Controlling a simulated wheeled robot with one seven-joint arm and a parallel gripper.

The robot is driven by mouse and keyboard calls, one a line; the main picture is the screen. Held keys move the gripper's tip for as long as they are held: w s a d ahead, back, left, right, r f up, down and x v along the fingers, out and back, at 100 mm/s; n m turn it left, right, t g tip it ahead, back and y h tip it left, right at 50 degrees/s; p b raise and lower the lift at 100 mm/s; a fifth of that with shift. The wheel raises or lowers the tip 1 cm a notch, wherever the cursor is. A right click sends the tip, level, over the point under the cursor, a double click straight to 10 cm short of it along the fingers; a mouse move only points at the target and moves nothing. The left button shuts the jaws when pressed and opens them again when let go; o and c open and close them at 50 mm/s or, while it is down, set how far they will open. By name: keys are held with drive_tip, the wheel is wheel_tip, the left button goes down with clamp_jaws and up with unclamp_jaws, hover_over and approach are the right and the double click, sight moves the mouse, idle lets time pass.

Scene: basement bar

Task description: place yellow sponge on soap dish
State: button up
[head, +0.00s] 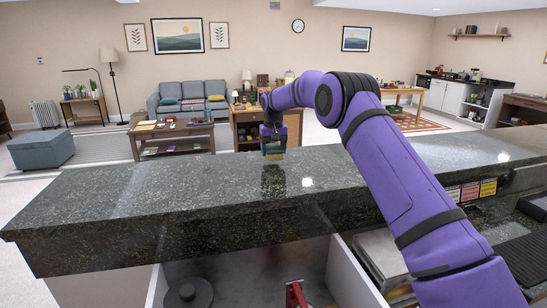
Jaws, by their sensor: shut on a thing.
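My gripper (273,142) points down above the far part of the dark speckled bar counter (130,208). It is shut on a small yellow and green block, which looks like the yellow sponge (275,154). The sponge appears raised off the counter, with a dark reflection below it on the polished top. The fingers are small and dark, so their exact hold on the sponge is hard to see. I cannot make out a soap dish on the counter; my purple arm hides part of the counter to the right.
The counter left of my gripper is bare. Below the near edge are a dark round object (188,293) and a red object (296,295). A coffee table (172,136) stands behind the counter.

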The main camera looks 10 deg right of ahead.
drive_tip(key=shift+f, duration=1.4)
drive_tip(key=shift+f, duration=0.1)
drive_tip(key=o, duration=0.9)
